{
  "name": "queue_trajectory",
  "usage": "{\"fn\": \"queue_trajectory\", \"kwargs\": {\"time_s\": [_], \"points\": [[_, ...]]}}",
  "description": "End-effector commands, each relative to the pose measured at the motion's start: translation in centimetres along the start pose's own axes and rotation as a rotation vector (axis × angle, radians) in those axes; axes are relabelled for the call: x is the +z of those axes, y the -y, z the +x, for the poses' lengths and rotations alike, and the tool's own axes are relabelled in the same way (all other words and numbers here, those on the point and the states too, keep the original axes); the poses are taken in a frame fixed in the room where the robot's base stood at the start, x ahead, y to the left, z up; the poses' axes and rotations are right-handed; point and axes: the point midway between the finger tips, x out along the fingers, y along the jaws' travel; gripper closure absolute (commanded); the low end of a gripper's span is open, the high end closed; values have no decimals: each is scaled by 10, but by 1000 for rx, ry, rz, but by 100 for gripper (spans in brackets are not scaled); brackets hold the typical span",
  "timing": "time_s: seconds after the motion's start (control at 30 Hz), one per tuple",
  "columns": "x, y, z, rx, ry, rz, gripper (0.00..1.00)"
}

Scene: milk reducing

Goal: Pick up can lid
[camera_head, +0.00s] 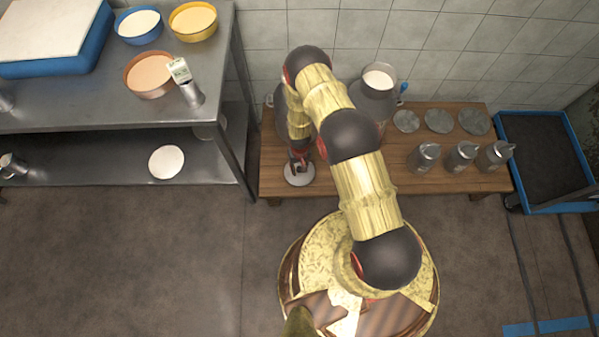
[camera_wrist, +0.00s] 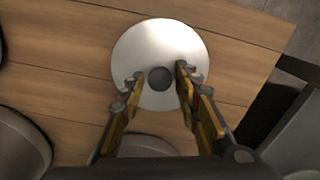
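The can lid (camera_head: 299,178) is a pale round disc at the left front of the low wooden bench. In the wrist view the lid (camera_wrist: 158,40) lies on the wood with a dark round knob (camera_wrist: 160,78) at its middle. My gripper (camera_head: 298,160) is over the lid, pointing down. In the wrist view its fingers (camera_wrist: 160,73) are apart, one on each side of the knob, with a gap showing on both sides. In the head view my arm hides part of the bench.
The wooden bench (camera_head: 350,187) also holds a large open can (camera_head: 378,85) with white contents, several grey discs and small metal cans (camera_head: 427,158). A metal table (camera_head: 100,115) with bowls stands left. A blue-rimmed black tray (camera_head: 548,155) is right.

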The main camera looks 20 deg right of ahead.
Motion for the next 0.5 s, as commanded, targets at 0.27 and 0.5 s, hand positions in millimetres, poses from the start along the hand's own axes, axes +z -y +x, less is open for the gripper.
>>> {"fn": "queue_trajectory", "kwargs": {"time_s": [0.27, 0.5], "points": [[0, 0, 0, 0, 0, 0, 85], [0, 0, 0, 0, 0, 0, 99]]}}
